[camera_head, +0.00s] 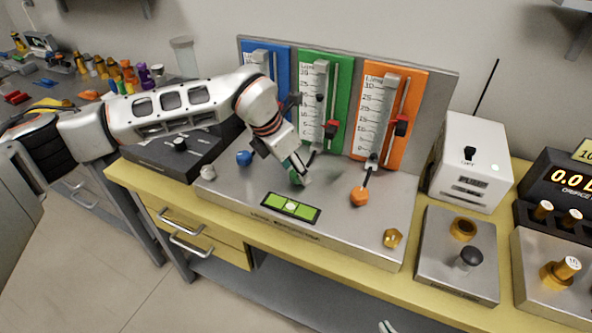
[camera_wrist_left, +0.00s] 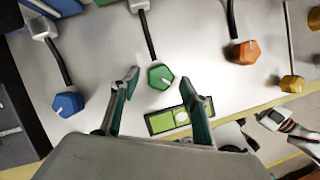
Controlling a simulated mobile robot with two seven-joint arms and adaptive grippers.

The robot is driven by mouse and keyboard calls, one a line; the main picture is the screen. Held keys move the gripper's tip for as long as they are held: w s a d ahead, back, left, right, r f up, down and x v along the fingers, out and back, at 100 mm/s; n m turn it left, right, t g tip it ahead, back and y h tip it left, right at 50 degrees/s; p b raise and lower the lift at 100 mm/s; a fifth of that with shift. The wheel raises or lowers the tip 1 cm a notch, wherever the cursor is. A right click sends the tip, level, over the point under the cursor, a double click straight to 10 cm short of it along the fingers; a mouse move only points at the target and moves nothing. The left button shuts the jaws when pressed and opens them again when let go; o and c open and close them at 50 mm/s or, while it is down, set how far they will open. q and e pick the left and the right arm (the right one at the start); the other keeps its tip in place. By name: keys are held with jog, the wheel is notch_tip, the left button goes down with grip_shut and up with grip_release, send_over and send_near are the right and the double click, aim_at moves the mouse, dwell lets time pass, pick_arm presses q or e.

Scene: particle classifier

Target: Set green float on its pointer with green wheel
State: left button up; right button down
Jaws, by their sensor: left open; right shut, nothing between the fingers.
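The green panel (camera_head: 338,85) stands between the blue and orange ones, with a scaled tube (camera_head: 314,95) and a red pointer (camera_head: 331,129). A small dark spot (camera_head: 320,97) in the tube, apparently the float, sits higher than the pointer. The green wheel (camera_wrist_left: 161,77) is on a dark stem; in the head view my left gripper (camera_head: 300,177) mostly hides it. In the left wrist view my open left fingers (camera_wrist_left: 160,84) are on either side of the wheel, with gaps visible. My right gripper (camera_head: 387,327) barely shows at the bottom edge, shut and empty.
A blue wheel (camera_head: 244,158) and an orange wheel (camera_head: 360,197) flank the green one. A green level (camera_head: 291,207) and a brass knob (camera_head: 392,238) are nearer the front edge. A white box (camera_head: 471,160) stands to the right.

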pick_arm(q)
jog(key=shift+w+d+f, duration=0.15)
jog(key=shift+d+f, duration=0.05)
jog(key=shift+f, duration=0.4)
jog(key=c, duration=1.1)
jog(key=shift+m, duration=0.3)
